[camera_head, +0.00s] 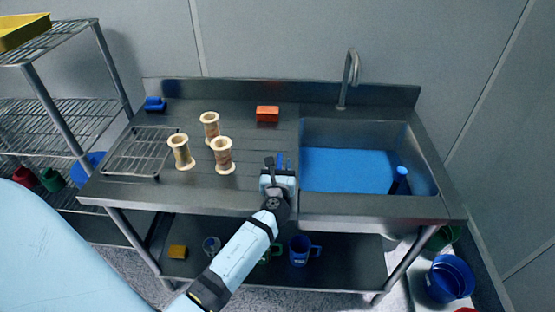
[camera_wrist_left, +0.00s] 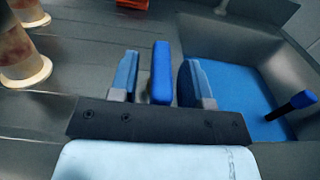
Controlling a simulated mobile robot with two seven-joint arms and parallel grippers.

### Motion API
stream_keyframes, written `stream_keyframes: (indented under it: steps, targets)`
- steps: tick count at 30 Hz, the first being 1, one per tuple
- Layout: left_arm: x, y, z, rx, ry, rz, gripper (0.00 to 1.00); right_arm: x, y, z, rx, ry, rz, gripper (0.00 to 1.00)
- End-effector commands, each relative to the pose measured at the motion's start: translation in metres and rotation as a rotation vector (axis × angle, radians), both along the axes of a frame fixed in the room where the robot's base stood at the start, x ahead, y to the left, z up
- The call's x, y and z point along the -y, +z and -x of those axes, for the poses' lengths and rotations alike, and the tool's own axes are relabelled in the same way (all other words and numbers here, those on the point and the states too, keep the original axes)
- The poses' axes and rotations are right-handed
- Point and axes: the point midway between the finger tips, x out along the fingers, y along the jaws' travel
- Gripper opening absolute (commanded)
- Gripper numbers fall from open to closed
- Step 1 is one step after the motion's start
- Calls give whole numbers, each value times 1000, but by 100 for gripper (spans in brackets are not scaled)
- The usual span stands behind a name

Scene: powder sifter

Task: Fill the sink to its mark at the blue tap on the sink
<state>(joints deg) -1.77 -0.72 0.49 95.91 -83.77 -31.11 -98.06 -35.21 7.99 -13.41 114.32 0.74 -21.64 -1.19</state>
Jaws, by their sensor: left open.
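The steel sink (camera_head: 432,160) is set in the right half of the counter, and a flat blue surface (camera_head: 345,168) covers its bottom; I cannot make out a mark. A grey curved spout (camera_head: 350,80) stands behind it. My left gripper (camera_head: 279,165) is over the counter by the sink's left edge, open. In the left wrist view, an upright blue handle (camera_wrist_left: 161,72) stands between the spread fingers of the gripper (camera_wrist_left: 162,80), with gaps on both sides. My right gripper is out of view.
Several wooden spools (camera_head: 181,152) stand left of my gripper. A wire rack (camera_head: 140,150), a blue item (camera_head: 154,104) and an orange block (camera_head: 267,114) are on the counter. Mugs, including a blue one (camera_head: 300,250), sit on the lower shelf. A wire shelving unit (camera_head: 60,120) stands left.

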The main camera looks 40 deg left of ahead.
Motion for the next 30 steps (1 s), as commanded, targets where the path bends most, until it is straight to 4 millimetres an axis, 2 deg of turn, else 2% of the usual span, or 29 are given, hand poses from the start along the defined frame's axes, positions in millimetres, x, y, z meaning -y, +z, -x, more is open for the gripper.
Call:
stream_keyframes:
  steps: [14,15,20,21,30]
  targets:
    - [3,0,1,0,1,0,44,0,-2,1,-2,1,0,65]
    - [3,0,0,0,1,0,41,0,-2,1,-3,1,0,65]
    - [3,0,0,0,1,0,5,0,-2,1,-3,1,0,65]
    - [3,0,0,0,1,0,0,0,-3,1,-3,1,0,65]
    - [2,2,1,-1,-29,-3,0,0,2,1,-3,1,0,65]
